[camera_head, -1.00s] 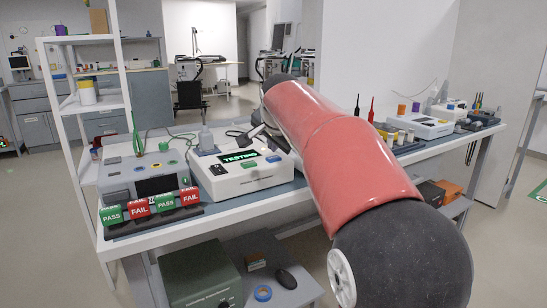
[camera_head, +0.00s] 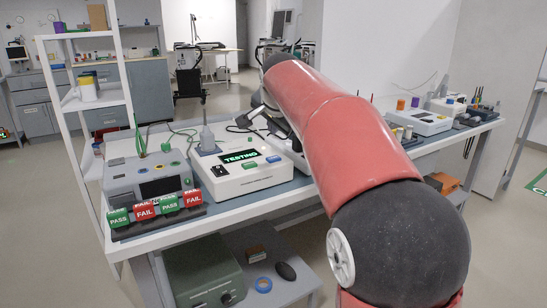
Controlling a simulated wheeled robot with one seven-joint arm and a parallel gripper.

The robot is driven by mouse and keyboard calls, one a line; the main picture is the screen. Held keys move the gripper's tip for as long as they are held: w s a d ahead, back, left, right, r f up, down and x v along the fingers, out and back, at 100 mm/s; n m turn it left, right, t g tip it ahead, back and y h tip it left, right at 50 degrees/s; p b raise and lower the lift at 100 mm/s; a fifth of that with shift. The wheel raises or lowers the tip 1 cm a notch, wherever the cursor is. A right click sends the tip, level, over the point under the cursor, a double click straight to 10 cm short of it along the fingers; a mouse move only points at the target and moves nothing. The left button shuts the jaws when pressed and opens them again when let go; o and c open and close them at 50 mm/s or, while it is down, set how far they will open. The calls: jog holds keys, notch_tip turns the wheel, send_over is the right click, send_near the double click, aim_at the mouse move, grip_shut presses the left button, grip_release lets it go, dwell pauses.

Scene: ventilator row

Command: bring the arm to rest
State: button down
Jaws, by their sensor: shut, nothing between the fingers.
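My red arm (camera_head: 335,125) with its dark round joint (camera_head: 400,240) reaches from the lower right up and away over the bench. My gripper (camera_head: 250,117) shows partly at the left side of the arm, above the back of the white tester (camera_head: 240,180). It is shut, with nothing held. The arm hides part of it. The tester's screen reads TESTING.
A grey unit (camera_head: 148,182) stands left of the tester, behind red FAIL and green PASS blocks (camera_head: 145,210). A white shelf rack (camera_head: 95,103) rises at the bench's left end. Another white device (camera_head: 420,122) and small items stand right of the arm.

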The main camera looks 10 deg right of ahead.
jog(key=s+f+n+g, duration=0.1)
jog(key=s+f+n, duration=0.2)
jog(key=s, duration=0.9)
jog(key=s+f+n+g, duration=0.1)
jog(key=s+f+n, duration=0.2)
jog(key=s+f, duration=0.7)
jog(key=s+f+n+g+y, duration=0.1)
jog(key=s+f+n, duration=0.3)
jog(key=s, duration=1)
notch_tip(320, 180, down, 3)
jog(key=shift+s+g, duration=0.3)
jog(key=shift+s, duration=0.05)
jog(key=shift+d, duration=0.1)
